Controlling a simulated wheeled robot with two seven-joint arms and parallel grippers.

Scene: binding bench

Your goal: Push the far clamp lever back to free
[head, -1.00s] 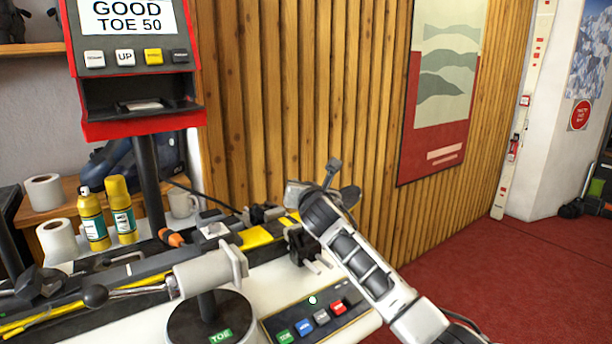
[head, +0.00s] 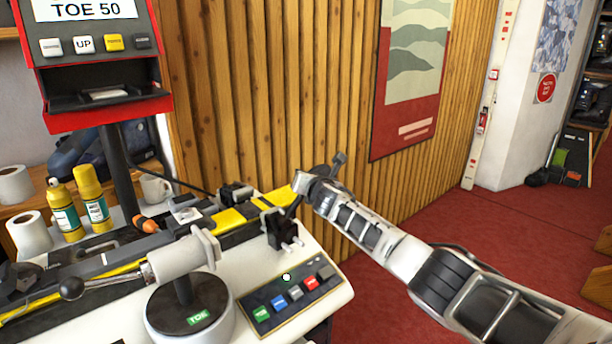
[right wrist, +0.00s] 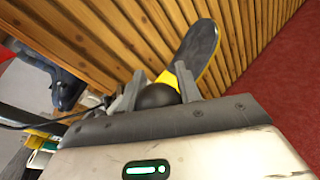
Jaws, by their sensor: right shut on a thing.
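The far clamp (head: 280,230) is a black block with pale prongs at the right end of the bench. A dark lever (head: 294,208) rises from it, leaning to the right toward my right gripper (head: 303,186). In the right wrist view, the black ball knob (right wrist: 158,96) sits between the two grey fingers of my right gripper (right wrist: 158,92), which is shut on it. In the head view the knob is hidden by the gripper. My left gripper is not in view.
A ski with yellow parts (head: 229,220) lies along the bench; its dark tip (right wrist: 199,48) shows beyond the knob. A button panel (head: 259,316) is in front. The wooden wall (head: 250,90) is close behind.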

